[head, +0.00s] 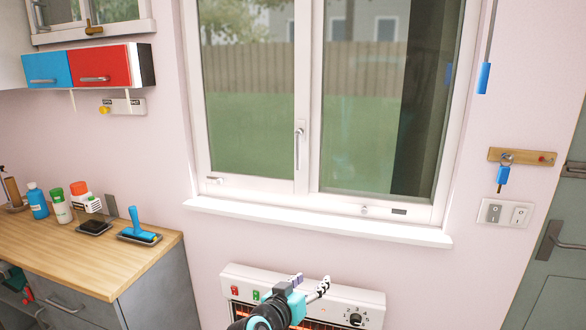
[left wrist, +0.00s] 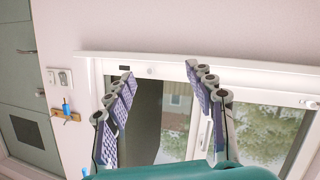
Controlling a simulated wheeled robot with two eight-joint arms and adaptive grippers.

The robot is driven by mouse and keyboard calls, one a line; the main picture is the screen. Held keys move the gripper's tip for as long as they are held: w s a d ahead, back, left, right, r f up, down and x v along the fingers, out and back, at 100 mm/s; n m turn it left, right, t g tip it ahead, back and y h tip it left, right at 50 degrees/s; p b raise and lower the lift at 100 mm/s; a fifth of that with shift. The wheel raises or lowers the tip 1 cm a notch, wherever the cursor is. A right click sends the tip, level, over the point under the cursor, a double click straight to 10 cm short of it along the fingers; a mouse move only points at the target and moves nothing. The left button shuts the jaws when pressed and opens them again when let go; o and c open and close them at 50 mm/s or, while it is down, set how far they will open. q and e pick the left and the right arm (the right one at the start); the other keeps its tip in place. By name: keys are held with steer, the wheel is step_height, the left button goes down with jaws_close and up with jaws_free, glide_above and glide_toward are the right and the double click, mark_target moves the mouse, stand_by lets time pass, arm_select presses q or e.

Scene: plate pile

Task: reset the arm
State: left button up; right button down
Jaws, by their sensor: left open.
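My left gripper (head: 312,282) is at the bottom middle of the head view, in front of the heater panel. Its two fingers are apart and nothing shows between them. In the left wrist view the open fingers (left wrist: 159,74) point towards the window and its sill, with empty space between them. My right gripper is in neither view. No plates show.
A wooden counter (head: 120,260) on the left holds bottles, a black item and a blue-handled brush (head: 138,228). A white heater (head: 355,300) stands below the window sill (head: 320,222). A key hanger (head: 522,156), a switch plate (head: 505,213) and a grey-green door (head: 560,270) are on the right.

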arm_select(q)
steer(key=s+a+f+n+g+y, duration=0.1)
steer(key=s+a+f+g+y, duration=0.2)
steer(key=s+a+f, duration=0.3)
steer(key=s+a+f+n+g+y, duration=0.2)
steer(key=s+a+f+y, duration=0.2)
steer(key=s+a, duration=1.2)
step_height(320, 180, down, 2)
steer(key=shift+s+f+g, duration=0.1)
steer(key=shift+s+g, duration=0.3)
steer(key=shift+s, duration=0.7)
